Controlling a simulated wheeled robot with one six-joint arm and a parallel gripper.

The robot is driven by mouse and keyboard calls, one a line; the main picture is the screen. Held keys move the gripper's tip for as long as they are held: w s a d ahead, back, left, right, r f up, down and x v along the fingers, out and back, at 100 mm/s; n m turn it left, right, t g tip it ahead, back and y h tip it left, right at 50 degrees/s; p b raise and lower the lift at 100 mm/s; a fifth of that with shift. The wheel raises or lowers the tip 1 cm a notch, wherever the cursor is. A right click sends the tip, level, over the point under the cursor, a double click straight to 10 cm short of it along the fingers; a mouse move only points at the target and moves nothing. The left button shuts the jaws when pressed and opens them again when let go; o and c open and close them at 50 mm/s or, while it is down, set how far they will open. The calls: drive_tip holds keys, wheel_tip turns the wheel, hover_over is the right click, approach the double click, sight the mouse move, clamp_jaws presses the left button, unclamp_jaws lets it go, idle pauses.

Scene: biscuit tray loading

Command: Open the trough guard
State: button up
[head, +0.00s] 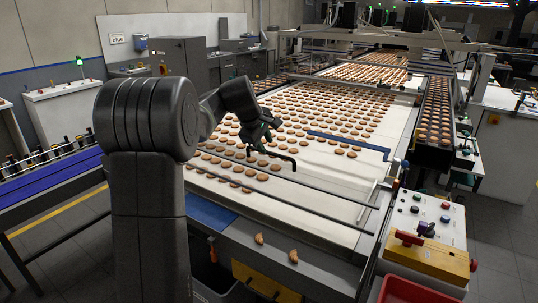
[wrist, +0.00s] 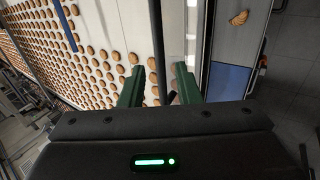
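Two long dark rails cross above the front end of the wide white belt; I take the nearer rail (head: 270,192) to be part of the trough guard, but cannot be sure. A short bent dark bar (head: 284,156) shows just below my gripper (head: 262,138) over the belt. In the wrist view, my gripper (wrist: 158,76) has its two green fingers well apart. A black bar (wrist: 157,38) runs lengthwise in the gap between them, and neither finger is clearly touching it. Part of the bar is hidden behind the gripper body.
Rows of biscuits (head: 300,110) lie on the belt. A blue bar (head: 348,142) lies across it. A control box (head: 425,220) with buttons and a red-handled yellow block (head: 430,258) stands at right, above a red bin (head: 405,291). A blue conveyor (head: 50,178) is at left.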

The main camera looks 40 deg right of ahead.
sight(270, 153)
drive_tip(key=v, duration=0.7)
drive_tip(key=shift+b, duration=0.4)
drive_tip(key=shift+f, duration=0.1)
drive_tip(key=p+x, duration=0.2)
drive_tip(key=x, duration=1.1)
drive_tip(key=shift+w+d+f+p, duration=0.1)
drive_tip(key=shift+d+f+p, duration=0.15)
drive_tip(key=shift+p, duration=0.1)
drive_tip(key=shift+d+f, duration=0.1)
drive_tip(key=shift+f, duration=0.05)
drive_tip(key=shift+a+f, duration=0.1)
drive_tip(key=shift+a, duration=0.25)
drive_tip(key=shift+a+h+b, duration=0.3)
drive_tip(key=shift+a, duration=0.05)
idle(0.6)
drive_tip(key=shift+s+a, duration=0.1)
drive_tip(key=shift+s, duration=0.15)
